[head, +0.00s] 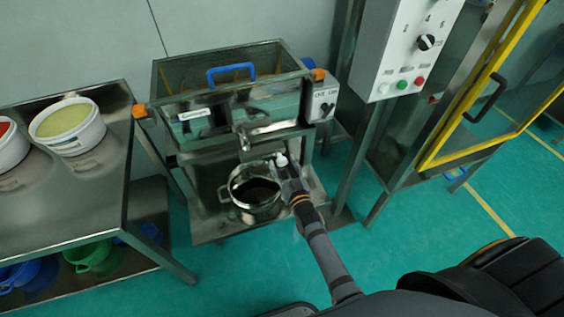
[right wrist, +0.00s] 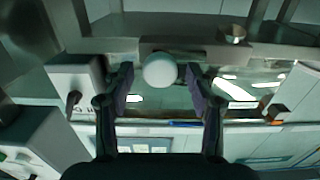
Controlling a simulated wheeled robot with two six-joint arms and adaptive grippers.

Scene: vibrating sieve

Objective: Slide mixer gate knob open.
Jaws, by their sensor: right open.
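The white round knob (head: 281,160) is at the front underside of the metal sieve machine (head: 230,105). In the right wrist view the knob (right wrist: 160,70) appears as a white ball between my two fingertips, with a narrow gap on each side. My right gripper (head: 287,170) is open around or just short of the knob; I cannot tell the exact depth. It also shows in the right wrist view (right wrist: 160,82), with both dark fingers apart. The gate behind the knob is mostly hidden. My left gripper is not in view.
A metal pot (head: 254,190) stands on the lower shelf (head: 215,228) left of my right gripper. A blue handle (head: 231,73) is on the machine's lid. A control box (head: 321,101) sits at its right. A table (head: 105,150) with tubs stands left.

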